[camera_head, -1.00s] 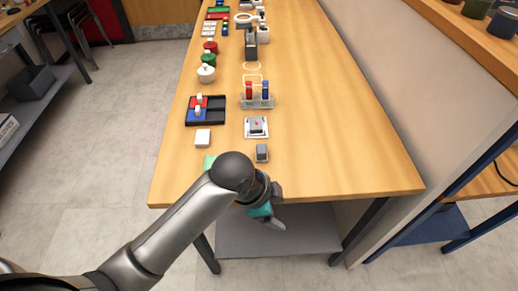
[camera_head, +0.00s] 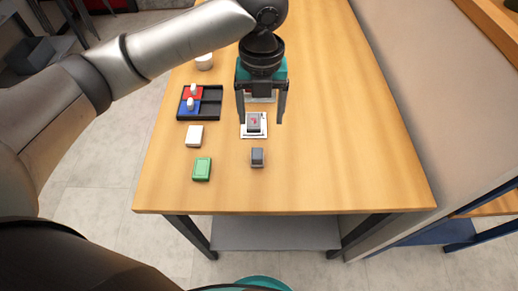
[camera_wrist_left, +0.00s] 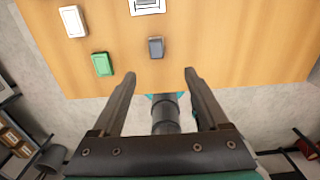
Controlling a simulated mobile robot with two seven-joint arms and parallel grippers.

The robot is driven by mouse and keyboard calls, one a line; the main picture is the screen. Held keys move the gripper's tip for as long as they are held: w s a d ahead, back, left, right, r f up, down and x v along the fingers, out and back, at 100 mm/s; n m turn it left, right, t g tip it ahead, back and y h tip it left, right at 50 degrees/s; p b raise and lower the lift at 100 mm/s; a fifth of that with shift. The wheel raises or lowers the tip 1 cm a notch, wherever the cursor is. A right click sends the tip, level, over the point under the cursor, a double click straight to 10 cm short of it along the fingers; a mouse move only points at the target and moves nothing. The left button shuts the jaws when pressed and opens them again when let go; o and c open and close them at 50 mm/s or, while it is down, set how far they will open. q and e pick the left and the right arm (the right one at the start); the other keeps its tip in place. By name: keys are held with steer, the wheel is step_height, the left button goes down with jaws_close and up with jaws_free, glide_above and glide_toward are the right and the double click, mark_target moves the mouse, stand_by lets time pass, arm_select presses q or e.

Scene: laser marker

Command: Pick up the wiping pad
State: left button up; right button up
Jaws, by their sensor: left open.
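Several small blocks lie near the table's front end, and I cannot tell for sure which is the wiping pad. A dark grey block (camera_head: 257,158) with a lighter front lies nearest the middle; it also shows in the left wrist view (camera_wrist_left: 156,47), just beyond the fingertips. A flat green block (camera_head: 202,169) lies to its left, also in the left wrist view (camera_wrist_left: 102,64). A white block (camera_head: 194,136) lies behind the green one. My left gripper (camera_head: 260,121) is open and empty, pointing down above the table, over the area of the white-framed plate (camera_head: 245,133). My right gripper is not in view.
The plate carries a small grey piece with a red mark (camera_head: 254,123). A black tray (camera_head: 211,105) with red and blue compartments and white-topped pieces stands at left. The table's right side is clear.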

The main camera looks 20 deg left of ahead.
arm_select(q)
steer(key=b, duration=0.2)
glide_toward(257, 153)
steer(key=f, duration=0.5)
steer(key=shift+w+d, duration=0.1)
steer(key=shift+d, duration=0.25)
steer(key=shift+a+f+b, duration=0.2)
steer(key=shift+f+b, duration=0.05)
steer(key=shift+f, duration=1.15)
steer(key=shift+a+f+b, duration=0.15)
steer(key=shift+f+b, duration=0.1)
steer(key=shift+f, duration=1.15)
steer(key=shift+r, duration=0.1)
jaws_close()
